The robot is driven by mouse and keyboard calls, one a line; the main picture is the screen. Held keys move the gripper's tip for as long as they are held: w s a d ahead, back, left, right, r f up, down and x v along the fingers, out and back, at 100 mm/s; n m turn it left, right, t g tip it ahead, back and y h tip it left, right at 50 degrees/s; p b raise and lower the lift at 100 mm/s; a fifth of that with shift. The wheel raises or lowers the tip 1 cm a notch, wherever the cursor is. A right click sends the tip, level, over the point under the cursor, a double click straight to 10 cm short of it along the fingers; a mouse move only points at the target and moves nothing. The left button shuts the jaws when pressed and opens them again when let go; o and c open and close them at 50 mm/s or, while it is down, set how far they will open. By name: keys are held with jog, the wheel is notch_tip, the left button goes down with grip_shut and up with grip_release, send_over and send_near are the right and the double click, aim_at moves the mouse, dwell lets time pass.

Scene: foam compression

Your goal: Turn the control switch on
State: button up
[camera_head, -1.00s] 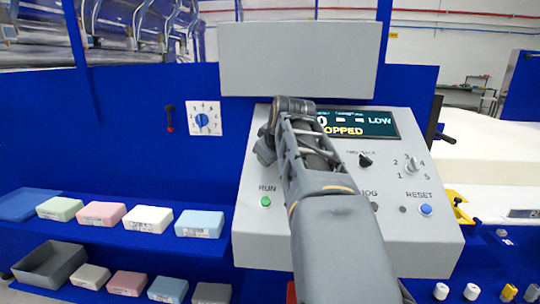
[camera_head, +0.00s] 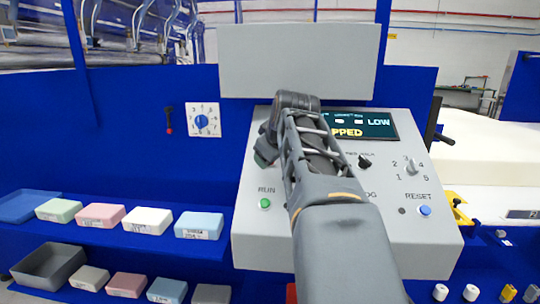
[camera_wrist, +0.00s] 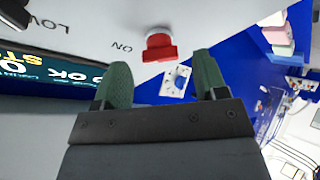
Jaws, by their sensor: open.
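The control panel (camera_head: 400,245) is a light grey sloped box. In the wrist view a red switch knob (camera_wrist: 160,46) stands on the panel's grey face near a label reading ON, seen upside down. My gripper (camera_wrist: 162,78) has its two green fingers apart, with nothing between them. The red knob shows just beyond the fingertips, roughly centred between them, and seems apart from them. In the head view my arm hides the knob and most of my gripper; only a bit of a green finger shows left of the wrist.
The panel also has a green RUN button (camera_head: 265,203), a blue RESET button (camera_head: 425,210), a black knob (camera_head: 365,161) and a numbered dial (camera_head: 412,167). Foam blocks (camera_head: 148,220) line shelves at left.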

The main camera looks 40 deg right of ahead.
jog(key=p+v, duration=0.1)
jog(key=v, duration=1)
jog(key=shift+s+r, duration=0.25)
